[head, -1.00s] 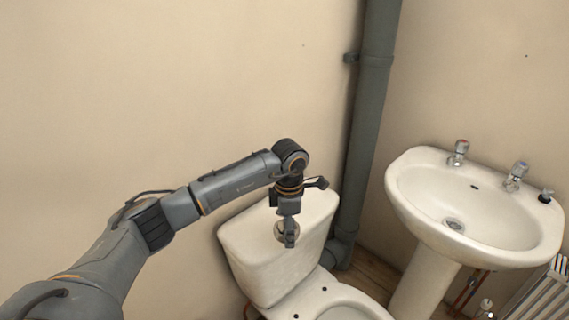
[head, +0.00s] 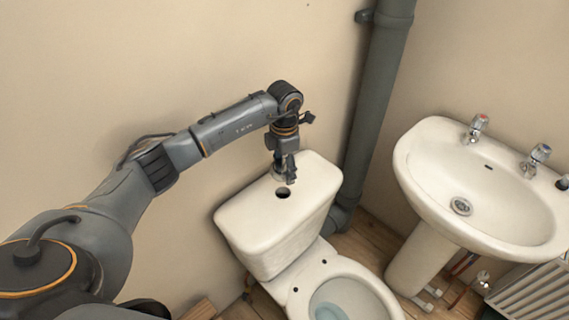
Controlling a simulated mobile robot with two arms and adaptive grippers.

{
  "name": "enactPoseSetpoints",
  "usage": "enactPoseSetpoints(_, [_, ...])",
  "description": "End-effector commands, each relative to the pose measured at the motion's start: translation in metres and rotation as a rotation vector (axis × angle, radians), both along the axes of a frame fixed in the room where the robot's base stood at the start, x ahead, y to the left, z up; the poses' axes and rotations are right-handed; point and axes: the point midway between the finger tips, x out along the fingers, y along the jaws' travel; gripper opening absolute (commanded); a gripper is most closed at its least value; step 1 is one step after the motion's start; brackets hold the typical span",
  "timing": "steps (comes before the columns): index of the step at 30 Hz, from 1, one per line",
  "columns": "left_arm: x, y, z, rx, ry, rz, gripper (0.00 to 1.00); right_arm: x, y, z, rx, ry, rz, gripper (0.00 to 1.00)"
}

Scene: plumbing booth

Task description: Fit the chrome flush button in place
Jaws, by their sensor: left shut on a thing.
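The white toilet cistern (head: 262,236) stands against the wall, with a dark round hole (head: 283,193) open in its lid. My left gripper (head: 286,178) points down above the rear part of the lid, just behind the hole in the picture. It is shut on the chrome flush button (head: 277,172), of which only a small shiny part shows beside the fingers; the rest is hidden. The button appears apart from the hole, but its height above the lid is hard to tell. My right gripper is not in view.
A grey soil pipe (head: 378,110) runs down the wall close to the right of the cistern. The toilet bowl (head: 345,290) is in front. A pedestal basin (head: 490,205) with taps and a radiator (head: 535,300) stand at the right.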

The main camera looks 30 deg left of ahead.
Motion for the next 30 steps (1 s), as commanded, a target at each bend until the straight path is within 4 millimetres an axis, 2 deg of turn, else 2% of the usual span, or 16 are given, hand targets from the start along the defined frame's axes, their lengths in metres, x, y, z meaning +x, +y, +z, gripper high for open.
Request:
enactPoseSetpoints(24, [0.0, 0.0, -0.075, 0.0, -0.001, -0.001, 0.22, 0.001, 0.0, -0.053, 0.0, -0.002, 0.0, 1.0])
enactPoseSetpoints(30, [0.001, 0.0, -0.085, 0.0, -0.002, -0.001, 0.22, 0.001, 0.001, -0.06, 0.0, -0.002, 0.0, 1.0])
